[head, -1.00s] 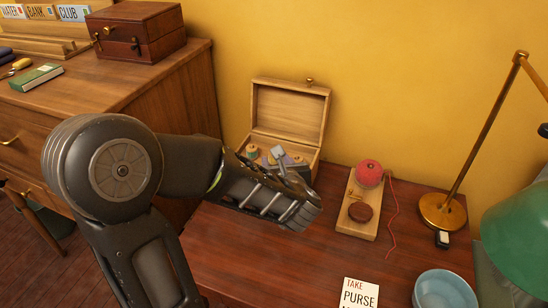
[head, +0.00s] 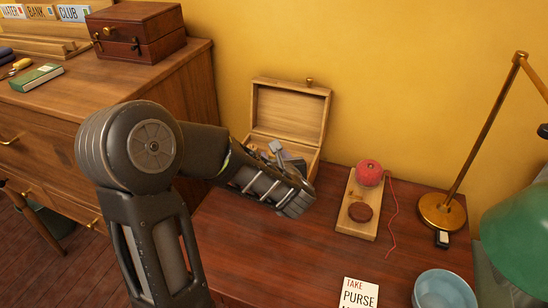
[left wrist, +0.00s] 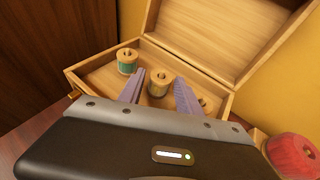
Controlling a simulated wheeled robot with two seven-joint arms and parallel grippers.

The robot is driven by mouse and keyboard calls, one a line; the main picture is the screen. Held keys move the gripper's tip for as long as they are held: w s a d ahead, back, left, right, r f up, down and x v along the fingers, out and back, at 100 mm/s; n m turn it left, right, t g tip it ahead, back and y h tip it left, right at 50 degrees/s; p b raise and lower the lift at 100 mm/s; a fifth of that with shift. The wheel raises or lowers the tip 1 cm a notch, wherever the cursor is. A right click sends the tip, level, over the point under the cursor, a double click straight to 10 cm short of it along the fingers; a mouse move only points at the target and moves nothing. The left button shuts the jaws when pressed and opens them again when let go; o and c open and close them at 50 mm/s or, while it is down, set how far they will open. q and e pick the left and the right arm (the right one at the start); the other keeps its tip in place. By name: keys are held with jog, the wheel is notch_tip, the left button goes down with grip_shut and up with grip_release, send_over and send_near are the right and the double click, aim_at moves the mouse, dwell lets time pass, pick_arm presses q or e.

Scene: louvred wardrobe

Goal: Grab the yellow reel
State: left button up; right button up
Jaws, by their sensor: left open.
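An open wooden box (head: 290,112) with its lid tipped back stands at the back of the desk. In the left wrist view, a wooden reel with yellowish thread (left wrist: 158,84) stands inside it. My left gripper (left wrist: 160,92) is open, with one finger on each side of that reel as seen from the wrist. Whether the fingers touch it cannot be told. In the head view my left gripper (head: 281,153) reaches into the box, and my arm hides much of the inside. A green reel (left wrist: 127,61) stands to the left of the fingers. My right gripper is out of view.
Another small item (left wrist: 203,101) shows partly behind the right finger.

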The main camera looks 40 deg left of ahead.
pick_arm(q)
jog(key=shift+c, duration=0.3)
grip_shut()
jog(key=shift+r, duration=0.1)
notch_tip(320, 180, up, 10)
jog(key=p, duration=0.1)
jog(key=shift+p, duration=0.4)
dwell(0.5)
